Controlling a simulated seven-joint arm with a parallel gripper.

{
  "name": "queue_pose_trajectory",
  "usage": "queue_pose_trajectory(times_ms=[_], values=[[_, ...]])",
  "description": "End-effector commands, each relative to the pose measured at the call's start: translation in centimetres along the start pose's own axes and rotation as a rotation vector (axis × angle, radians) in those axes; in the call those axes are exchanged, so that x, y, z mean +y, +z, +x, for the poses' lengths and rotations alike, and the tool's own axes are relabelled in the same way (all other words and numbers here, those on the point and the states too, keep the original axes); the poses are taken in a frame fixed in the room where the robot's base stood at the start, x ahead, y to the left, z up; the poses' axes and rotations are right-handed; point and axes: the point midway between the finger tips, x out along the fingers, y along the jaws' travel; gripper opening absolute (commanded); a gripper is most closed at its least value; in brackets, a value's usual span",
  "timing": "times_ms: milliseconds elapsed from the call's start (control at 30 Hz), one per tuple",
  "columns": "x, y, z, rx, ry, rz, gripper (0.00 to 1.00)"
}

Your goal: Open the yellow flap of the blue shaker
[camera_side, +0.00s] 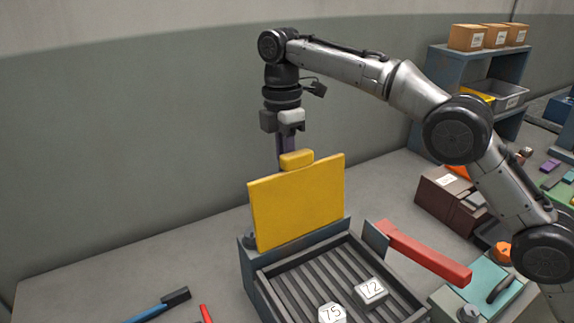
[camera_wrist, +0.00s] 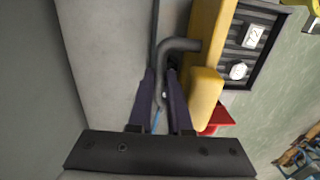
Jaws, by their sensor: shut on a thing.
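The blue shaker (camera_side: 248,276) stands on the table with a ribbed tray inside. Its yellow flap (camera_side: 298,203) stands nearly upright at the back edge, raised off the tray, with a yellow block (camera_side: 297,159) at its top. My gripper (camera_side: 286,150) is behind the flap's top, and its fingertips are hidden there in the side view. In the wrist view, the purple fingers of my gripper (camera_wrist: 163,88) are shut on a dark bent handle (camera_wrist: 178,46) that joins the flap (camera_wrist: 208,45). The yellow block (camera_wrist: 205,92) is just right of the fingers.
Two white numbered blocks, 72 (camera_side: 370,291) and 75 (camera_side: 331,314), lie in the tray. A red lever (camera_side: 425,253) sticks out at the shaker's right. Brown boxes (camera_side: 447,199) stand at right.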

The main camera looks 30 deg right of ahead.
Motion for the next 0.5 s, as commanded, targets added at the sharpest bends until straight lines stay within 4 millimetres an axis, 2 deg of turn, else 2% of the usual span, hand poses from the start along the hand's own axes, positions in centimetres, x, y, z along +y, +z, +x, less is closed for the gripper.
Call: queue_pose_trajectory(times_ms=[133, 167, 300, 500], values=[[0.29, 0.15, 0.17, -0.003, 0.006, 0.004, 0.0], [0.3, 0.15, 0.16, -0.003, 0.007, 0.004, 0.2], [0.27, 0.14, 0.13, -0.002, 0.007, 0.003, 0.46], [0.19, 0.07, 0.01, 0.0, 0.007, 0.002, 0.47]])
